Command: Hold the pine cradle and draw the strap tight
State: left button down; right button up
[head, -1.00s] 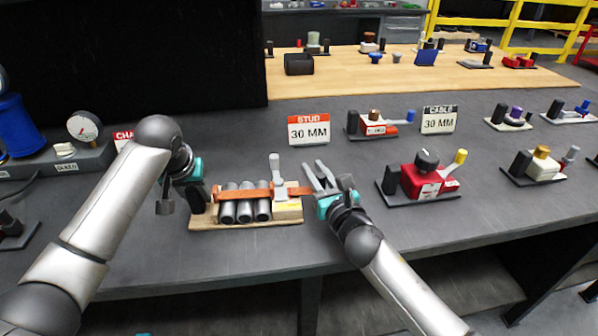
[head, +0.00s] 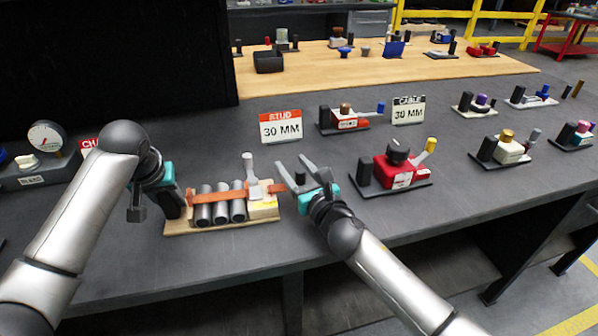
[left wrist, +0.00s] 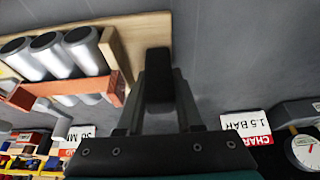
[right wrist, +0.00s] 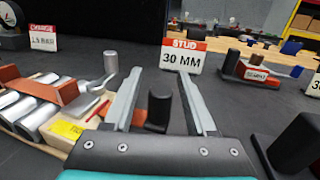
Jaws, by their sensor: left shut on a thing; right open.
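The pine cradle (head: 215,228) lies on the grey bench with several grey cylinders (head: 221,208) in it. The orange strap (head: 208,197) runs across them to a buckle with an upright grey lever (head: 249,166). My left gripper (head: 178,199) is shut on the dark post at the cradle's left end; the post shows between its fingers in the left wrist view (left wrist: 160,75). My right gripper (head: 292,170) is open at the strap's right end. A black upright grip (right wrist: 160,105) stands between its spread fingers. The orange strap tail (right wrist: 126,95) shows beside its left finger.
The STUD 30 MM sign (head: 280,127) stands behind the cradle. A red block device (head: 393,172) with a black knob and yellow-tipped lever sits right of my right gripper. A gauge (head: 46,138) stands at the left. The bench's front edge is near the cradle.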

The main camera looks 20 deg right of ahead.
pick_arm(q)
jog(key=shift+s+f, duration=0.2)
jog(key=shift+f, duration=0.15)
pick_arm(e)
jog(key=s, duration=0.4)
jog(key=s+d, duration=0.1)
jog(key=s, duration=0.3)
jog(key=s+d, duration=0.1)
jog(key=s, duration=0.3)
jog(key=shift+d, duration=0.2)
jog(key=shift+w, duration=0.1)
pick_arm(q)
jog(key=c, duration=0.9)
grip_release()
jog(key=o, duration=0.4)
jog(key=shift+w+r, duration=0.15)
jog(key=shift+r, duration=0.1)
